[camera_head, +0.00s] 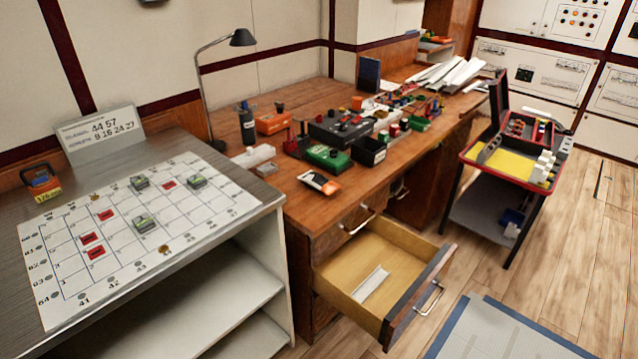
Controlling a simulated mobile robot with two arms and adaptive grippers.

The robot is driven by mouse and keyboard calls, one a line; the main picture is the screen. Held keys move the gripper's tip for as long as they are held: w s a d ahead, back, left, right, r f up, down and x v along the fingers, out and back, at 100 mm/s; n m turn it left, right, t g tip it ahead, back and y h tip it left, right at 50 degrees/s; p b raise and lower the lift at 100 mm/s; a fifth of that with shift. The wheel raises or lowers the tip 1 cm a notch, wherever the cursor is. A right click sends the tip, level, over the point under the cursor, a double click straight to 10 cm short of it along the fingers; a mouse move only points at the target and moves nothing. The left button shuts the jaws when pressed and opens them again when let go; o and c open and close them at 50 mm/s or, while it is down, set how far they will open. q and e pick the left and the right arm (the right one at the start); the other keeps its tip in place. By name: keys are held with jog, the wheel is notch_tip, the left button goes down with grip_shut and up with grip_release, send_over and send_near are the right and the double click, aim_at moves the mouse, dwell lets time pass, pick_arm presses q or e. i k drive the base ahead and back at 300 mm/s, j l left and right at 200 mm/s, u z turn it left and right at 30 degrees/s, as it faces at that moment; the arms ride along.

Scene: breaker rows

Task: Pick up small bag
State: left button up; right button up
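Nothing in view is clearly a small bag. A small white, orange and dark packet-like item (319,183) lies near the front edge of the wooden desk (290,190); it is too small to tell whether it is a bag. A narrow white item (370,283) lies in the open desk drawer (400,252); I cannot tell what it is. Neither of my grippers shows in the head view.
A metal-topped counter (255,192) with a gridded board (120,240) stands at left. The desk holds a lamp (242,38) and several boxes. The open drawer juts over the floor. A red-rimmed cart (500,179) stands at right, and a grey-blue mat (495,335) lies in front.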

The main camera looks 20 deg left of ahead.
aim_at(317, 181)
jog(key=i+l, duration=0.4)
jog(key=i+l+u, duration=0.15)
jog(key=u, duration=0.25)
jog(key=i+l+u, duration=0.2)
jog(key=u, duration=0.15)
jog(key=i+l+u, duration=0.15)
jog(key=l+u, duration=0.25)
jog(key=j, duration=0.15)
